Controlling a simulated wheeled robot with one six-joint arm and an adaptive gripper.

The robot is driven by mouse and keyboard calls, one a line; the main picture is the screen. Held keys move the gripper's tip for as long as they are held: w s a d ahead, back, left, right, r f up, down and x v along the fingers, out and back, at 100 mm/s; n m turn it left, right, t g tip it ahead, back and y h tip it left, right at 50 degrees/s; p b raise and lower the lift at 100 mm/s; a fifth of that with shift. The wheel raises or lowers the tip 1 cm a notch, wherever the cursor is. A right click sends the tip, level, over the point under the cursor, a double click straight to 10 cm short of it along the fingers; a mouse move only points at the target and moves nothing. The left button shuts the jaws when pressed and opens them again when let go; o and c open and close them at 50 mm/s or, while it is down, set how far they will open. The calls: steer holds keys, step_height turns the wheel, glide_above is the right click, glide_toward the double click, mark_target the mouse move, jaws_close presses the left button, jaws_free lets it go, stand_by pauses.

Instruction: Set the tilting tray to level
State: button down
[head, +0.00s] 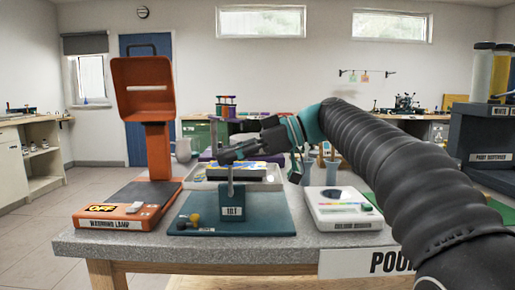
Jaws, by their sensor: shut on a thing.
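The teal base (275,213) of what looks like the tilting tray lies flat on the near part of the grey table. A thin grey upright lever (230,178) rises from its small labelled block (232,213). My gripper (229,156) reaches in from the right and is shut at the top of this lever. A shallow pale tray (268,183) shows just behind, with a dark and yellow item (236,170) in it. My gripper and the lever partly hide it. I cannot tell its exact tilt, or whether it joins the base.
An orange warming lamp (142,90) stands left on its base (108,215). A white device (345,222) sits right of the teal base. Small yellow and dark knobs (195,219) sit at the base's left. The grey table's front edge (200,245) is close.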

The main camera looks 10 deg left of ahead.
steer(key=shift+a, duration=0.1)
steer(key=c, duration=0.8)
jaws_free()
steer(key=shift+c, duration=0.2)
steer(key=v, duration=1.2)
steer(key=s+d+f+m+t+h, duration=0.2)
steer(key=s+d+f+m+h, duration=0.2)
steer(key=f, duration=0.7)
steer(key=s+d+f+m+t+h, duration=0.3)
steer(key=s+d+f+m+h, duration=0.2)
steer(key=s+d+f+m, duration=0.4)
steer(key=s+d+f+m+t+h, duration=0.3)
steer(key=s+d+f+m, duration=0.4)
steer(key=f, duration=0.8)
steer(key=s+d+h, duration=0.1)
steer(key=s+d, duration=0.1)
steer(key=s, duration=0.2)
steer(key=shift+h, duration=0.4)
